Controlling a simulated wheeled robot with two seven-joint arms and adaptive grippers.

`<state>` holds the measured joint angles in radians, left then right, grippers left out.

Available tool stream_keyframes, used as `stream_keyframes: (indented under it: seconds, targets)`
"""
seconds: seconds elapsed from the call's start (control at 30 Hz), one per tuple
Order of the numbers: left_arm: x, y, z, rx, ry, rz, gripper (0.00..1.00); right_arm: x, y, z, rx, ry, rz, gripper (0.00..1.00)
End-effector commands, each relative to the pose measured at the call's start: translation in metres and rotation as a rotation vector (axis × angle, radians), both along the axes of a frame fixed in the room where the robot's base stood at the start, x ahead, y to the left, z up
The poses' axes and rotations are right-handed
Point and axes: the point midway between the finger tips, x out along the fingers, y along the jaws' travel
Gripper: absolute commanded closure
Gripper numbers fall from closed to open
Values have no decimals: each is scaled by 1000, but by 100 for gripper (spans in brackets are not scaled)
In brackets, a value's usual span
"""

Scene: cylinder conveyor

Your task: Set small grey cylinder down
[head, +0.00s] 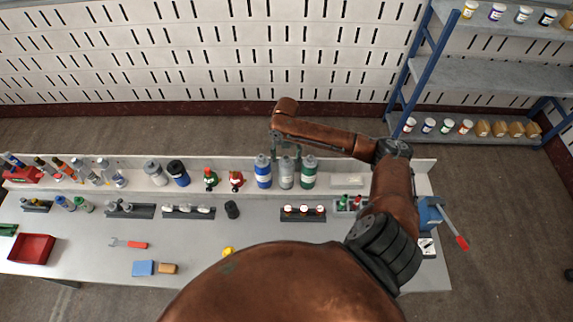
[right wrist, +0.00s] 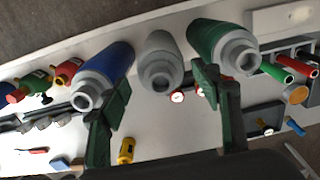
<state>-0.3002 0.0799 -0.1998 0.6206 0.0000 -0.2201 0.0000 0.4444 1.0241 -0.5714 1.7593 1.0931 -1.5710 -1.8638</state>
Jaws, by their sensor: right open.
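A grey cylinder (head: 286,175) stands on the raised back shelf of the bench, between a blue cylinder (head: 263,172) and a green one (head: 309,172). My right gripper (head: 285,150) is at its top. In the right wrist view, the grey cylinder (right wrist: 160,62) shows between and beyond the two spread green fingers of the gripper (right wrist: 163,84). I cannot tell whether a finger touches it. The blue cylinder (right wrist: 104,74) and green cylinder (right wrist: 222,45) flank the fingers closely. My left gripper is not in view.
Black racks with small grey pieces (head: 129,210) and red-topped pieces (head: 303,213) sit on the lower bench surface. A blue vise (head: 430,212) is at the right end. A white pad (head: 347,181) lies right of the green cylinder.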

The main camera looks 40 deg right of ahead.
Motion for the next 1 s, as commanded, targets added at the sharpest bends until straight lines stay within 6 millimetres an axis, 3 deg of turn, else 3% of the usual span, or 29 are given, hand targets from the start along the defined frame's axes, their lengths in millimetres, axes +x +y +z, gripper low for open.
stream_keyframes:
  seconds: [0.1, 0.3, 1.0]
  targets:
    - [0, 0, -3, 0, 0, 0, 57, 0, 0, 17, -1, -1, 0, 42]
    - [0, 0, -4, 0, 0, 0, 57, 0, 0, 31, 1, 1, 0, 42]
    - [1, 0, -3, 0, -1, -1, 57, 2, 3, 31, 0, 1, 4, 42]
